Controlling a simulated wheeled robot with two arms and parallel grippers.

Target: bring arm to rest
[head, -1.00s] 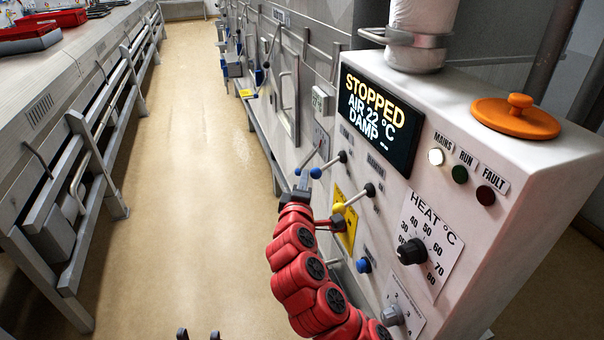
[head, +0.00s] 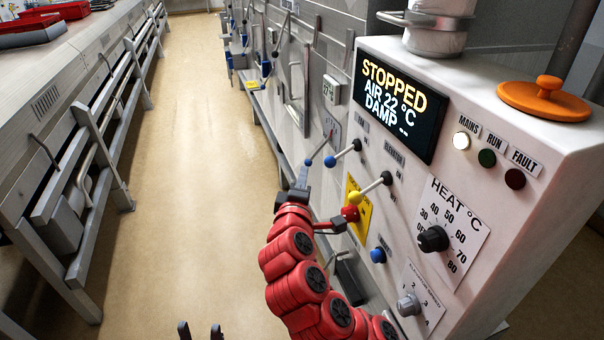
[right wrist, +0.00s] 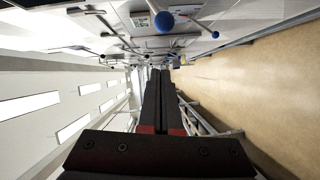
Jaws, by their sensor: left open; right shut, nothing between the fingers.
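My right gripper (head: 301,178), at the end of the red arm, is shut and empty in front of the dryer's control panel. It is just left of and below the blue-knobbed levers, apart from them as far as I can tell. In the right wrist view its dark fingers (right wrist: 160,100) lie together, with a blue lever knob (right wrist: 164,21) beyond them. My left gripper (head: 200,332) shows only as two dark, separated fingertips at the bottom edge of the head view, open with nothing visible between them. The rest of it is out of frame.
The white dryer panel carries a display (head: 396,103) reading STOPPED, AIR 22 °C, DAMP. A yellow-knobbed lever (head: 370,189), a red knob (head: 350,213), a blue button (head: 378,255) and a heat dial (head: 433,239) are near the arm. The floor aisle (head: 190,150) at left is clear.

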